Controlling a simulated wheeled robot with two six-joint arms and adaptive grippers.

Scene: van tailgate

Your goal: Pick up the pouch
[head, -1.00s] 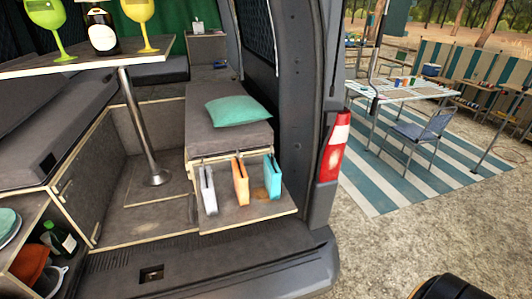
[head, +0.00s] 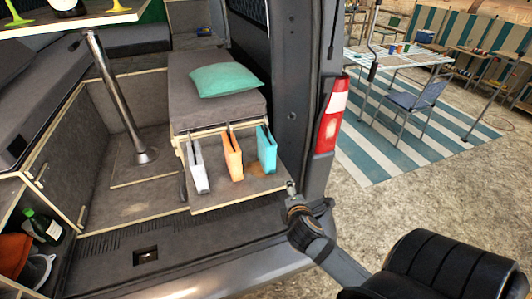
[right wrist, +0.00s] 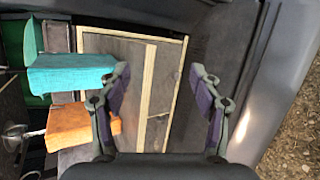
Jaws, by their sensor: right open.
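Three pouches hang in a row at the end of the bench in the van: a white one (head: 196,167), an orange one (head: 233,158) and a teal one (head: 266,150). My right gripper (head: 291,187) is just right of and below the teal pouch, near the board's right corner. In the right wrist view the gripper (right wrist: 158,78) is open with nothing between its fingers. The teal pouch (right wrist: 72,76) and orange pouch (right wrist: 72,128) lie to the left there, the teal one close to the left finger. My left gripper is not in view.
A teal cushion (head: 226,80) lies on the bench (head: 205,108) above the pouches. A table post (head: 118,95) stands to their left. The van's door pillar with its tail light (head: 332,115) rises right of my gripper. Gravel lies outside.

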